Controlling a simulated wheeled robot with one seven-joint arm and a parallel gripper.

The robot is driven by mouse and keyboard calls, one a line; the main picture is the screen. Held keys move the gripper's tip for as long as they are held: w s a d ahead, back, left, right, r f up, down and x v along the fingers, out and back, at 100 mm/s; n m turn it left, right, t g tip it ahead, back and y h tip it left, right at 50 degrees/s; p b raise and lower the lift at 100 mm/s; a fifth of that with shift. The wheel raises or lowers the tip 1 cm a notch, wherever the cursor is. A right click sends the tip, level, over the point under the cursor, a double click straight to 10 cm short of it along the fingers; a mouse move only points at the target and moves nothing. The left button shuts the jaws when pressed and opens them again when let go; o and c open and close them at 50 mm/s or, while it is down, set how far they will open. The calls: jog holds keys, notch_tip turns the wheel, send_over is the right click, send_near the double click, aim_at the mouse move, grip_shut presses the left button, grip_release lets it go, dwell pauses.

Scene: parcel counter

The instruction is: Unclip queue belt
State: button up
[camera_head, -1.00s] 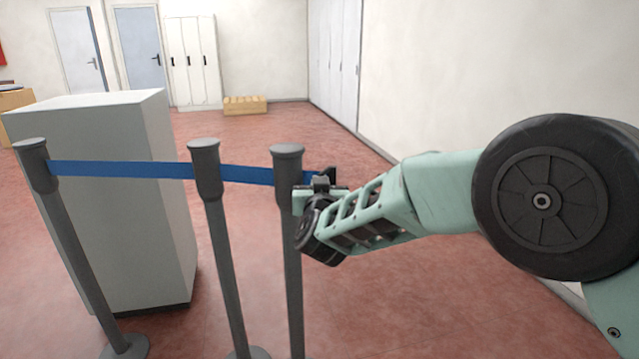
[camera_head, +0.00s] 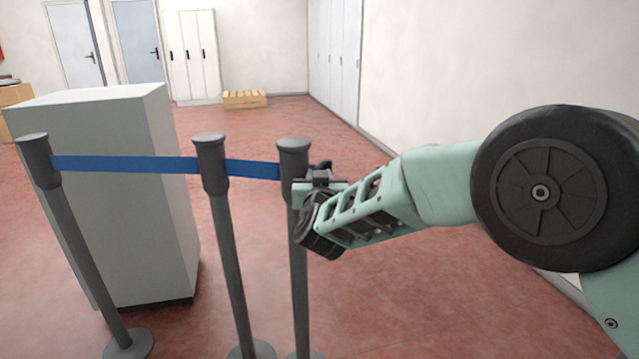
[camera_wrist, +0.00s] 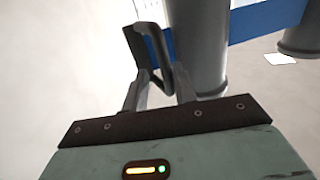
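The blue queue belt (camera_head: 125,164) runs between the grey posts at about their top height. In the wrist view the belt (camera_wrist: 266,20) passes behind the nearest post (camera_wrist: 198,45), and a strip of blue shows on its other side. A dark clip with a loop-shaped handle (camera_wrist: 160,55) sits beside that post. My gripper (camera_wrist: 160,88) is at the clip, its two fingers apart with the handle's lower end reaching between them. I cannot tell whether a finger touches it. In the head view my gripper (camera_head: 318,182) is just right of the right post (camera_head: 296,230) and partly hides the clip.
A left post (camera_head: 85,250) and a middle post (camera_head: 228,260) hold the rest of the belt. A large pale box-shaped counter (camera_head: 150,220) stands behind them.

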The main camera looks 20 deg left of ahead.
jog(key=v, duration=1.7)
jog(key=shift+s, duration=0.15)
jog(key=s+d+f+n+g+h, duration=0.1)
jog(key=s+d+g+h, duration=0.1)
jog(key=s+d+g, duration=0.6)
jog(key=s+d+f+n+g+h, duration=0.1)
jog(key=s+d+g+h, duration=0.15)
jog(key=s+d, duration=0.75)
jog(key=s+d+f+n+g+h, duration=0.1)
jog(key=s+d+g, duration=0.4)
jog(key=d, duration=0.8)
notch_tip(320, 180, up, 16)
jog(key=d+g+p, duration=0.1)
jog(key=p, duration=1.5)
jog(key=shift+d+r+h+p, duration=0.2)
jog(key=shift+d+h+p, duration=0.1)
jog(key=shift+h, duration=0.15)
